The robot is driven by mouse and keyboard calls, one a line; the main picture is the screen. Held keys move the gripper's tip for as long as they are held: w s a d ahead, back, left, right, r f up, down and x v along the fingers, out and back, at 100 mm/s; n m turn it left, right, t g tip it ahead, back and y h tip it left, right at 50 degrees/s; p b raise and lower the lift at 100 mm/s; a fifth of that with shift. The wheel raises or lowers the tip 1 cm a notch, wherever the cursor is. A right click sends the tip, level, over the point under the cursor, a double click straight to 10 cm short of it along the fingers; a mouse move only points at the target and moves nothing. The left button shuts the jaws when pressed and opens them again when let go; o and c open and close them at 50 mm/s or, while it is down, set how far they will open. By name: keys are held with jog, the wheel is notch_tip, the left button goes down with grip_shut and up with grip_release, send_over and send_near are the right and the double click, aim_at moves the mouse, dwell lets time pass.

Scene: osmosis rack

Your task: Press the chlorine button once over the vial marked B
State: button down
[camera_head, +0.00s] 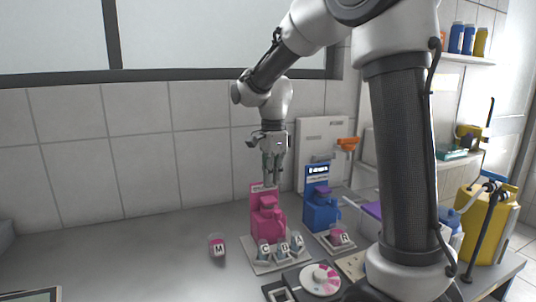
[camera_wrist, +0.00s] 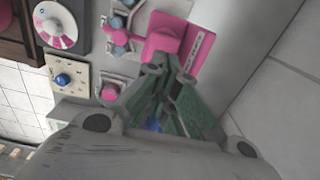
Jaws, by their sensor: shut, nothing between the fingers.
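A pink dispenser (camera_head: 267,217) stands on the bench; I take it for the chlorine one, though its label is too small to read. It also shows in the wrist view (camera_wrist: 180,38). Small lettered vials stand on a pale tray (camera_head: 262,269) at its foot. The left one reads C (camera_head: 264,252); the middle one (camera_head: 281,252) looks like B or D, and the right letter (camera_head: 297,242) is unclear. My gripper (camera_head: 271,181) is shut and empty, pointing down just above the pink dispenser's top. In the wrist view my fingers (camera_wrist: 166,72) overlap its edge; contact cannot be told.
A blue dispenser (camera_head: 320,212) stands close on the right, with vial R (camera_head: 341,238) before it. Vial M (camera_head: 217,246) stands alone at left. A colour wheel (camera_head: 320,279) lies in front.

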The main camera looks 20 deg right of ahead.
aim_at(272, 197)
notch_tip(272, 197, up, 8)
jog(key=shift+d+r, duration=0.15)
dwell(0.9)
jog(key=s+d+f+n+t, duration=0.2)
jog(key=s+d+n, duration=0.2)
jog(key=s+n, duration=0.5)
jog(key=s+d+f+n+t, duration=0.2)
jog(key=s+n, duration=0.7)
jog(key=s, duration=0.6)
jog(key=shift+s+d, duration=0.3)
jog(key=shift+d, duration=0.6)
